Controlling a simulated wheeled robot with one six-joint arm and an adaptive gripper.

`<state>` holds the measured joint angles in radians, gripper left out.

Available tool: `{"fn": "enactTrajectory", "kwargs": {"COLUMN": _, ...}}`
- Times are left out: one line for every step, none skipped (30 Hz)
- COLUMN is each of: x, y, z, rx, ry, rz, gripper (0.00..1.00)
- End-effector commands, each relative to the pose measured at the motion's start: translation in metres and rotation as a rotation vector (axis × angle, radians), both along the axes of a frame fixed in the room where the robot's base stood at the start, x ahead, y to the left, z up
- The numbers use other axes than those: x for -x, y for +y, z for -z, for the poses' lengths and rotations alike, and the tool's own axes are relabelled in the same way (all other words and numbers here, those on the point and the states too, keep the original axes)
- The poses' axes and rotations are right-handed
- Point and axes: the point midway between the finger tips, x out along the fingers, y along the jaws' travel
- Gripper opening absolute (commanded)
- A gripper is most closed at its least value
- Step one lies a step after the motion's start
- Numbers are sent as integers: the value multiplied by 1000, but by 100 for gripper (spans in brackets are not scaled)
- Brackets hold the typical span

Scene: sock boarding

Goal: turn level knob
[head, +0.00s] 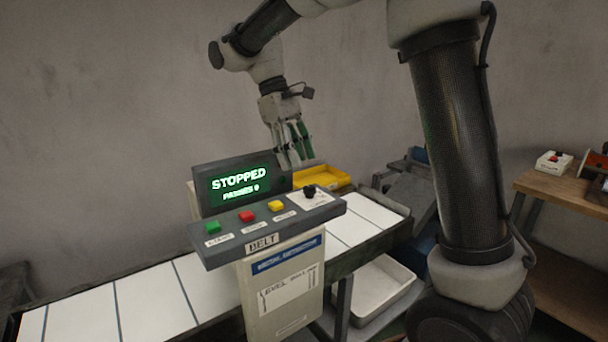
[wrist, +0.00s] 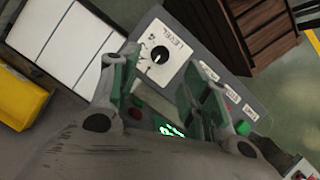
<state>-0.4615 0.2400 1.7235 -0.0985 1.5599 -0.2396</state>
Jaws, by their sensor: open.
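The level knob (head: 309,191) is a black knob on a white plate at the right end of the belt control panel (head: 325,211). In the wrist view the knob (wrist: 160,54) sits on its white plate marked LEVEL, ahead of and between the fingertips. My gripper (head: 294,162) hangs fingers down above and behind the panel, near the screen's right edge. The gripper (wrist: 165,75) is open with nothing between its fingers, apart from the knob. The screen (head: 240,185) reads STOPPED, with a smaller line under it.
Green (head: 212,227), red (head: 246,216) and yellow (head: 276,206) buttons line the panel left of the knob. The white-slatted belt (head: 150,300) runs behind the panel. A yellow tray (head: 322,177) lies beyond it. A wooden table (head: 565,190) with a small button box stands at right.

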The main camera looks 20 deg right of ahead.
Motion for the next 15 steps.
{"fn": "enactTrajectory", "kwargs": {"x": -4, "y": 3, "z": -10, "rx": -1, "ry": -3, "rz": 0, "gripper": 47}}
{"fn": "enactTrajectory", "kwargs": {"x": -6, "y": 5, "z": -16, "rx": -1, "ry": -3, "rz": 0, "gripper": 47}}
{"fn": "enactTrajectory", "kwargs": {"x": -8, "y": 7, "z": -23, "rx": -1, "ry": -2, "rz": 0, "gripper": 47}}
{"fn": "enactTrajectory", "kwargs": {"x": -10, "y": 8, "z": -27, "rx": -1, "ry": -2, "rz": 0, "gripper": 47}}
{"fn": "enactTrajectory", "kwargs": {"x": -11, "y": 9, "z": -31, "rx": -1, "ry": -1, "rz": 0, "gripper": 47}}
{"fn": "enactTrajectory", "kwargs": {"x": -12, "y": 11, "z": -36, "rx": -1, "ry": -1, "rz": 0, "gripper": 47}}
{"fn": "enactTrajectory", "kwargs": {"x": -13, "y": 11, "z": -39, "rx": -1, "ry": -1, "rz": 0, "gripper": 47}}
{"fn": "enactTrajectory", "kwargs": {"x": -14, "y": 12, "z": -42, "rx": 0, "ry": 0, "rz": 0, "gripper": 47}}
{"fn": "enactTrajectory", "kwargs": {"x": -15, "y": 13, "z": -45, "rx": -1, "ry": -1, "rz": 0, "gripper": 47}}
{"fn": "enactTrajectory", "kwargs": {"x": -15, "y": 13, "z": -46, "rx": -1, "ry": -1, "rz": 0, "gripper": 47}}
{"fn": "enactTrajectory", "kwargs": {"x": -15, "y": 13, "z": -48, "rx": 0, "ry": 0, "rz": -1, "gripper": 47}}
{"fn": "enactTrajectory", "kwargs": {"x": -15, "y": 14, "z": -49, "rx": 0, "ry": 2, "rz": -1, "gripper": 47}}
{"fn": "enactTrajectory", "kwargs": {"x": -15, "y": 14, "z": -49, "rx": 0, "ry": 2, "rz": -1, "gripper": 47}}
{"fn": "enactTrajectory", "kwargs": {"x": -15, "y": 14, "z": -49, "rx": 0, "ry": 2, "rz": -1, "gripper": 47}}
{"fn": "enactTrajectory", "kwargs": {"x": -15, "y": 14, "z": -49, "rx": 0, "ry": 2, "rz": -1, "gripper": 47}}
